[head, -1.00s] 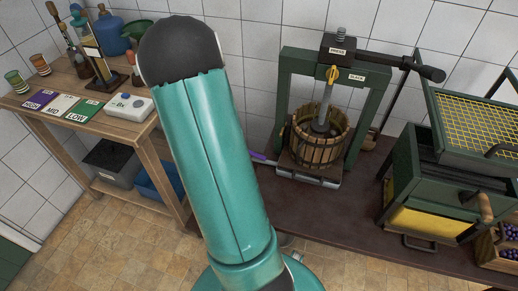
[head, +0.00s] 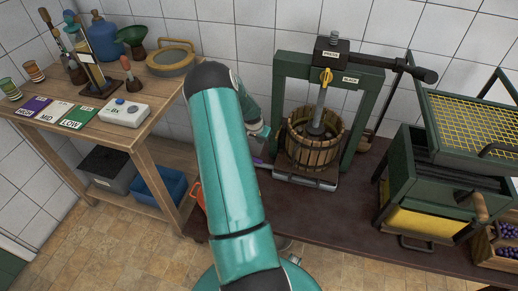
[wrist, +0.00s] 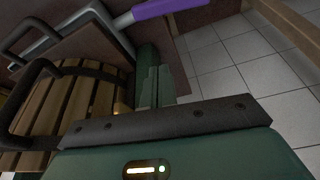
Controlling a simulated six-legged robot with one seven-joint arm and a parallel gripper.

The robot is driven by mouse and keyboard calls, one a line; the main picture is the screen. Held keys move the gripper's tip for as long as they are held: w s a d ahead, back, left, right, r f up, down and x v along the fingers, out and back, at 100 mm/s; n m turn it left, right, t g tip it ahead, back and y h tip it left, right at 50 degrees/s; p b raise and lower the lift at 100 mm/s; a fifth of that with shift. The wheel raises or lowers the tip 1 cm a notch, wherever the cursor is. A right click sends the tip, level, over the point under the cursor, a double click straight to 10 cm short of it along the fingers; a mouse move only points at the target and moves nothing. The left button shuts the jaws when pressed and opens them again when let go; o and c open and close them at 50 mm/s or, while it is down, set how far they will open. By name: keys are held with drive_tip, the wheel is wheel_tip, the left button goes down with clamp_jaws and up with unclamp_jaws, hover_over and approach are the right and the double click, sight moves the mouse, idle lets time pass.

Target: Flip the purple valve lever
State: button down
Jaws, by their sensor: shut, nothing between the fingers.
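The purple valve lever (head: 259,161) shows as a small piece beside my arm in the head view, at the left of the press tray; my arm hides part of it. In the wrist view the purple lever (wrist: 165,8) lies at the top, on a grey metal stem that runs to the left. My gripper (wrist: 155,85) is shut and empty, its fingers pointing toward the lever with a gap between. In the head view my gripper is mostly hidden behind my arm, just above the lever.
The slatted press basket (head: 318,149) stands in the green press frame (head: 366,118), close to my gripper; it also fills the left of the wrist view (wrist: 65,105). A wooden side table (head: 150,127) is at left, a green-and-yellow box (head: 415,213) at right. An orange object (head: 198,193) shows below my arm.

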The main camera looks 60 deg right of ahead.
drive_tip(key=x, duration=0.9)
drive_tip(key=shift+f, duration=0.1)
drive_tip(key=shift+a+f, duration=0.15)
drive_tip(key=shift+a, duration=1.8)
